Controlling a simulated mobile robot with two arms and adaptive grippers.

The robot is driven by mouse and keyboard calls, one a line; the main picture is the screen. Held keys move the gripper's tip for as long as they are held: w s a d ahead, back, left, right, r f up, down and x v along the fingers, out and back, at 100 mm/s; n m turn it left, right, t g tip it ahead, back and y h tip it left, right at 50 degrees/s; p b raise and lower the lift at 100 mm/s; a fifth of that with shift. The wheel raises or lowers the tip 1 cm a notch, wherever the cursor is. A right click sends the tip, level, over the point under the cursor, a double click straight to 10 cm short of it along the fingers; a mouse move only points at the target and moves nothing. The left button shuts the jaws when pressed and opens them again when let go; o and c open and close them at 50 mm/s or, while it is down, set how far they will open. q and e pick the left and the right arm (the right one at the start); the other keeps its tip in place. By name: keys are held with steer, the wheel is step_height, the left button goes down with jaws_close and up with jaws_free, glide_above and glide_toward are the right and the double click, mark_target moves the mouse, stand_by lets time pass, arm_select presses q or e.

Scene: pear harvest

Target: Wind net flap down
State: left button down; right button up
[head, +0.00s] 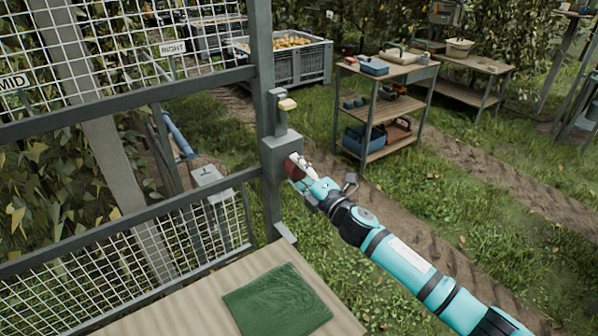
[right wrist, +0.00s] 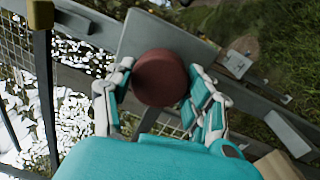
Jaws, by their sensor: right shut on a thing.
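A grey box (head: 280,147) is fixed to the upright grey post. A dark red round knob (head: 293,170) sits at its front, and it also shows in the right wrist view (right wrist: 160,77). My right gripper (head: 303,174) is shut on the red knob, its fingers on either side of it. White mesh (head: 150,40) fills the upper frame at the left, and more mesh (head: 110,275) fills the lower frame. I cannot tell which mesh is the net flap. My left gripper is not in view.
A wooden board with a green mat (head: 277,302) lies at the bottom. A small yellow-topped handle (head: 287,104) sits above the box. A shelf cart (head: 385,104) and a crate of pears (head: 297,60) stand behind. Grass at the right is open.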

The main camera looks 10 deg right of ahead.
steer(key=shift+f, duration=0.2)
stand_by(0.4)
steer(key=o, duration=1.2)
steer(key=shift+r, duration=0.15)
steer(key=v, duration=1.2)
steer(key=shift+d, duration=0.1)
